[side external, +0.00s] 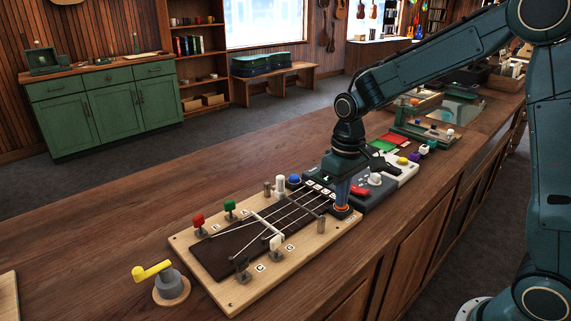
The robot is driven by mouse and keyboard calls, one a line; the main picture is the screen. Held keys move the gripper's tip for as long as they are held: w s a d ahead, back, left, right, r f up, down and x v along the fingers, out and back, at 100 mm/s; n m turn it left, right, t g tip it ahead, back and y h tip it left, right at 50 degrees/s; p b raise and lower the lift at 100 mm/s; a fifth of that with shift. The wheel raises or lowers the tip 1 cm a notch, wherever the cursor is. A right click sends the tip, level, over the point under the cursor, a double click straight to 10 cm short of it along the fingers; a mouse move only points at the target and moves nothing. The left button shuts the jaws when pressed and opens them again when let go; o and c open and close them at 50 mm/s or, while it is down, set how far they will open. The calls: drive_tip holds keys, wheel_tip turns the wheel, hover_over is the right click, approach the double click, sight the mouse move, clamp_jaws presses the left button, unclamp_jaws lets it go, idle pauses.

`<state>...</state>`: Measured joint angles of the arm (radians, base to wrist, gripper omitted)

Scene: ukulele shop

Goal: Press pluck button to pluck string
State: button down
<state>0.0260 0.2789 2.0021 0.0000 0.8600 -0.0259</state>
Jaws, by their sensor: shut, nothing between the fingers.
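A wooden board (198,268) with a dark fretboard, several strings and coloured tuning pegs lies on the workbench. The strings (290,216) run from the pegs to the board's right end, near my gripper.
A yellow-handled crank (170,285) stands at front left. The bench (110,240) left of the board is clear.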

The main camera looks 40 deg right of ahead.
drive_tip(key=shift+r, duration=0.1)
wheel_tip(320, 180, up, 7)
drive_tip(key=shift+r, duration=0.2)
idle(1.2)
idle(0.6)
drive_tip(key=s+r+t, duration=0.2)
drive_tip(key=s, duration=0.8)
drive_tip(key=s+a+r+t, duration=0.1)
drive_tip(key=s+r+t, duration=0.1)
drive_tip(key=s, duration=0.8)
drive_tip(key=shift+s+r+t, duration=0.3)
drive_tip(key=shift+s+t, duration=0.05)
drive_tip(key=shift+t, duration=0.45)
